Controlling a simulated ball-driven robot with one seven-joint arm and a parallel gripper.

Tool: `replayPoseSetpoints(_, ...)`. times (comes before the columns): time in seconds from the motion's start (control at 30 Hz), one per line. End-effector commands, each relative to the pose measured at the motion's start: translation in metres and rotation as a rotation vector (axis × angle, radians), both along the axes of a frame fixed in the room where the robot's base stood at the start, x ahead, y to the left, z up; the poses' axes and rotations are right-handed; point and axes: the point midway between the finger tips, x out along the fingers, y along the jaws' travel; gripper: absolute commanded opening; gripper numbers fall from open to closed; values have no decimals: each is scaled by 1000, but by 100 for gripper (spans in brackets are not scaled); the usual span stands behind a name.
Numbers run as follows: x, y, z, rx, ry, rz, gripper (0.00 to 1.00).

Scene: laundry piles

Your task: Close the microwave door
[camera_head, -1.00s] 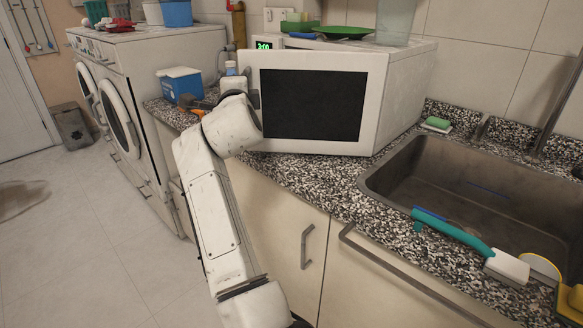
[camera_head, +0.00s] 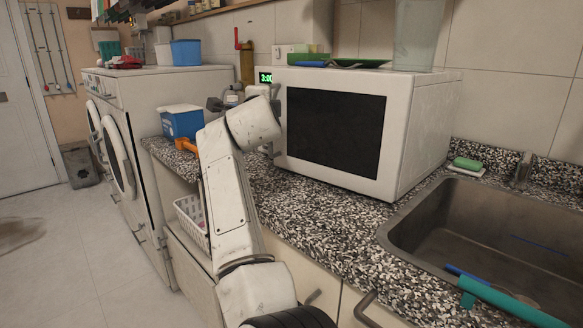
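The white microwave (camera_head: 425,125) stands on the speckled counter, with a green 3:00 display at its upper left. Its door (camera_head: 335,130) has a dark window and faces me. The door looks nearly flush with the front, but I cannot tell whether it is fully shut. My white arm rises in front of the counter and ends at the microwave's left front edge. Dark parts of my gripper (camera_head: 275,104) show beside the door's left edge, mostly hidden by my wrist. Its fingers and any contact with the door cannot be made out.
A sink (camera_head: 405,235) with a teal-handled brush (camera_head: 510,302) lies at the right. A blue box (camera_head: 182,122) and an orange-handled item (camera_head: 186,146) sit left of my arm. A white basket (camera_head: 189,213) shows below the counter.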

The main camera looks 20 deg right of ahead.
Motion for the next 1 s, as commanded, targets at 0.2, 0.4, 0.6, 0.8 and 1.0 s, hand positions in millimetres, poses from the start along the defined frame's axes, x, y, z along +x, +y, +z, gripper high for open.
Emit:
replayPoseSetpoints(0.2, 4, -11, 0, 0, 0, -4, 0)
replayPoseSetpoints(0.4, 4, -12, 0, 0, -1, -3, 0)
replayPoseSetpoints(0.6, 4, -11, 0, 0, -1, -2, 0)
replayPoseSetpoints(0.8, 4, -11, 0, 0, -1, -2, 0)
replayPoseSetpoints(1.0, 0, -18, 0, 1, -1, -6, 0)
